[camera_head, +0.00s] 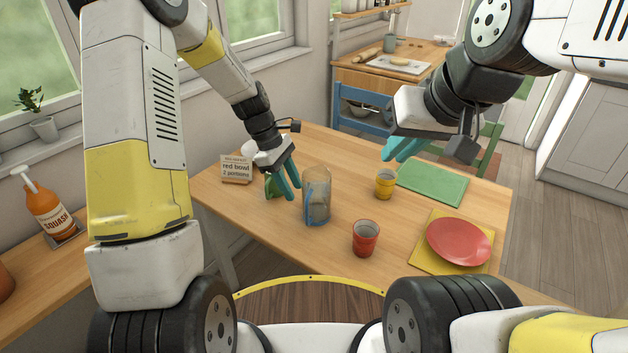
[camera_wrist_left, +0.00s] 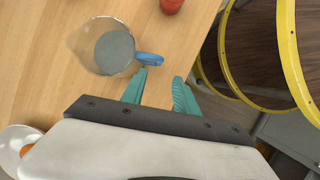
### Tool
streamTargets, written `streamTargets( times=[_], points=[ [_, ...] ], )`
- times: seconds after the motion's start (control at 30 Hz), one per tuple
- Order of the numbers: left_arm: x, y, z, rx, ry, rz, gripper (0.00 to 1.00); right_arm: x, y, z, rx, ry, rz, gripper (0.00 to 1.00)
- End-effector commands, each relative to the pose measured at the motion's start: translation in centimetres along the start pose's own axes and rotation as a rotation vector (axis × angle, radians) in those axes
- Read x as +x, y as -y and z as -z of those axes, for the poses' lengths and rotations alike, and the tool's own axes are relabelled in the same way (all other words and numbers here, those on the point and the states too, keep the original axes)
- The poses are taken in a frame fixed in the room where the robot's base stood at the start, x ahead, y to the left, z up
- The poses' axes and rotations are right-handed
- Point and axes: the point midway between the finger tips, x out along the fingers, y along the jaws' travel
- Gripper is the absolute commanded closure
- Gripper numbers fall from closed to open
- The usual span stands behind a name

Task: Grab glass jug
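The clear glass jug (camera_head: 317,205) stands upright on the wooden table, just right of my left gripper (camera_head: 292,192) in the head view. In the left wrist view the jug (camera_wrist_left: 92,48) is seen from above, its blue handle (camera_wrist_left: 150,58) pointing toward my fingers. My left gripper (camera_wrist_left: 161,76) is open and empty there, its teal fingertips just short of the handle; I see no clear contact. My right gripper (camera_head: 397,148) hangs above the table's far right part, near the yellow cup; its fingers overlap, so their opening is unclear.
A red cup (camera_head: 365,239) stands right of the jug, a yellow cup (camera_head: 385,184) behind it. A red plate (camera_head: 459,242) lies on a yellow mat (camera_head: 424,262). A green mat (camera_head: 433,184) lies behind. A card (camera_head: 236,170) and a green object (camera_head: 271,187) are left.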

Motion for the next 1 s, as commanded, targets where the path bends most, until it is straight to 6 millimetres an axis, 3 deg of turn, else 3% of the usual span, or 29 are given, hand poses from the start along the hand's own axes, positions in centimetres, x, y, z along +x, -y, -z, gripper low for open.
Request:
streamTargets(
  times=[0.7, 1.0],
  points=[
    [8.7, -0.1, 0.1, -0.045, 0.016, 0.017, 0.64, 0.0, 0.0, 0.0, 0.0, 0.0, 0.0, 0.88],
    [9.2, -0.2, 0.1, -0.044, 0.015, 0.015, 0.64, 0.0, 0.0, 0.0, 0.0, 0.0, 0.0, 0.88]
  ],
)
